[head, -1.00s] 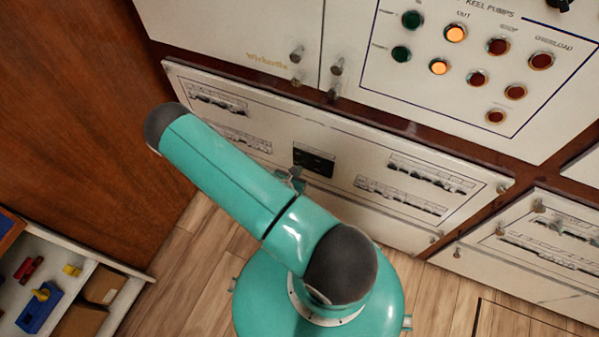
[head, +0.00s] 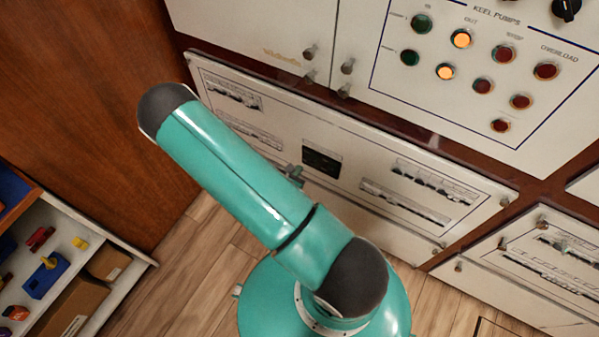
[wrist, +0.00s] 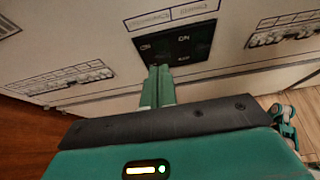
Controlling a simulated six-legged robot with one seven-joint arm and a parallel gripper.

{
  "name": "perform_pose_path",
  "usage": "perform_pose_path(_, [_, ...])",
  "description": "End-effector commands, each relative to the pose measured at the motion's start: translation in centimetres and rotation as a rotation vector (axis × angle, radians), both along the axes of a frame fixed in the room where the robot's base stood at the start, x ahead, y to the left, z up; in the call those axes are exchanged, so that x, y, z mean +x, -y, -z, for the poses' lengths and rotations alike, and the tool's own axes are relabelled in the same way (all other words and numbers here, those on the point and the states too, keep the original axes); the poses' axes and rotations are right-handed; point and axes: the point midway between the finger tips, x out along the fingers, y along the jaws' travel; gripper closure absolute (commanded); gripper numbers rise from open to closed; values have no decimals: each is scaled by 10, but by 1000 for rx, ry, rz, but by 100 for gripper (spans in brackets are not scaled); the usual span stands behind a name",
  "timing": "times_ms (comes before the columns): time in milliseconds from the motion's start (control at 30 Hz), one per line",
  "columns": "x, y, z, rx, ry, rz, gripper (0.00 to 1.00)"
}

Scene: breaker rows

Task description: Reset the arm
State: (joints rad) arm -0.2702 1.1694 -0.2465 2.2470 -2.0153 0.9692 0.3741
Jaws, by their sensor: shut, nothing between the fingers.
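My gripper (wrist: 160,72) shows in the wrist view with its green fingers together and nothing between them. Its tips are in front of the lower edge of a dark switch plate (wrist: 178,44) marked ON; whether they touch it I cannot tell. In the head view the dark plate (head: 321,162) sits mid-panel, and only a small part of my gripper (head: 294,174) shows past my teal arm. The white breaker panel (head: 350,125) carries rows of breakers on both sides of the plate, including an upper right row (head: 436,182).
Above is a keel pumps panel (head: 520,120) with lit orange lamps and several red and green ones. A second breaker panel (head: 545,245) is at the right. Wood floor lies between.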

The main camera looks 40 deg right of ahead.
Motion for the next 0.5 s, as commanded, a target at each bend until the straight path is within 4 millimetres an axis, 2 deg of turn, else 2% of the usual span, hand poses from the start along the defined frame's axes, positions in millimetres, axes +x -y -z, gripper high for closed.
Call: perform_pose_path(500, [4,1,-3,1,10,9,100])
